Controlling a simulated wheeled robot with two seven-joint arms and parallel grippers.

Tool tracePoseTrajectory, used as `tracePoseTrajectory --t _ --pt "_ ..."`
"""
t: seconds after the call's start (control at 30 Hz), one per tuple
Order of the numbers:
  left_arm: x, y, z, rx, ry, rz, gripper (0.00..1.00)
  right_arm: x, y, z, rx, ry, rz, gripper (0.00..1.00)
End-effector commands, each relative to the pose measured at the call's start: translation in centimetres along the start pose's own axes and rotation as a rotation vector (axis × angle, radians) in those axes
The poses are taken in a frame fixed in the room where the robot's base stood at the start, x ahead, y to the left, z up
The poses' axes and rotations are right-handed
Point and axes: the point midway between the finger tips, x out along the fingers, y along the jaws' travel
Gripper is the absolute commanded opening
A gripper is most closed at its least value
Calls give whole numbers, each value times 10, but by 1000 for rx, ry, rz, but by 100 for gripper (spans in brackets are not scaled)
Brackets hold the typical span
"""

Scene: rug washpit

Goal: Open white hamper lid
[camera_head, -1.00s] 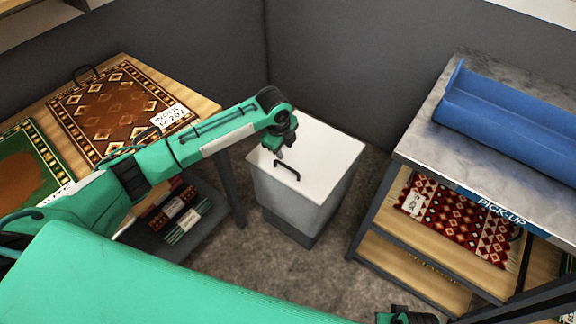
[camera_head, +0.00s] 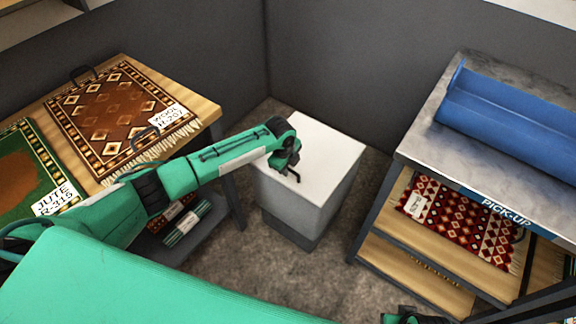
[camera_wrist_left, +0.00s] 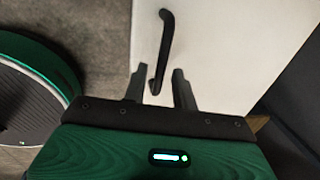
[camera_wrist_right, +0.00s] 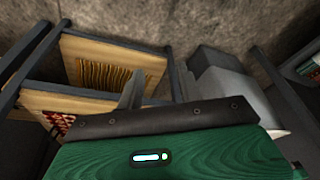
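The white hamper (camera_head: 296,203) stands on the floor in the middle of the head view, with its flat white lid (camera_head: 328,146) down. A black bar handle (camera_wrist_left: 166,38) is fixed on the lid near its edge. My left gripper (camera_head: 291,169) is over the lid at the handle and partly hides it. In the left wrist view my left gripper's fingers (camera_wrist_left: 159,84) are apart, and the near end of the handle shows between them. Contact cannot be told. My right gripper (camera_wrist_right: 154,87) is open and empty, low at the bottom of the head view.
A table with a brown patterned rug (camera_head: 118,108) and a green rug (camera_head: 35,175) stands at left. At right is the pick-up rack (camera_head: 425,138) with a blue trough (camera_head: 515,120) on top and a red rug (camera_head: 460,220) below. Grey walls close in behind the hamper.

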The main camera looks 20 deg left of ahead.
Motion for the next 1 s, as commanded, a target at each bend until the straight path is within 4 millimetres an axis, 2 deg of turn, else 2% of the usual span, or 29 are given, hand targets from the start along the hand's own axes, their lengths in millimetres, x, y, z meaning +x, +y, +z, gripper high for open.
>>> tracePoseTrajectory --t 0.03,0.1,0.13,0.43,0.6,0.77,1.0 --pt "0 0 0 0 0 0 17 0 0 0 0 -1 0 36" --pt "0 0 0 0 0 0 3 1 0 1 0 -2 0 36" --pt "0 0 0 0 0 0 0 1 0 1 0 -3 0 36" --pt "-2 0 0 -1 0 3 0 2 0 1 0 -6 0 36" --pt "-9 -4 0 -1 0 22 0 5 0 3 1 -13 0 36" --pt "-22 -8 1 -2 0 65 0 25 -1 6 2 -31 -3 36" --pt "-51 -20 2 -2 1 164 0 56 -1 24 1 -79 -2 36"
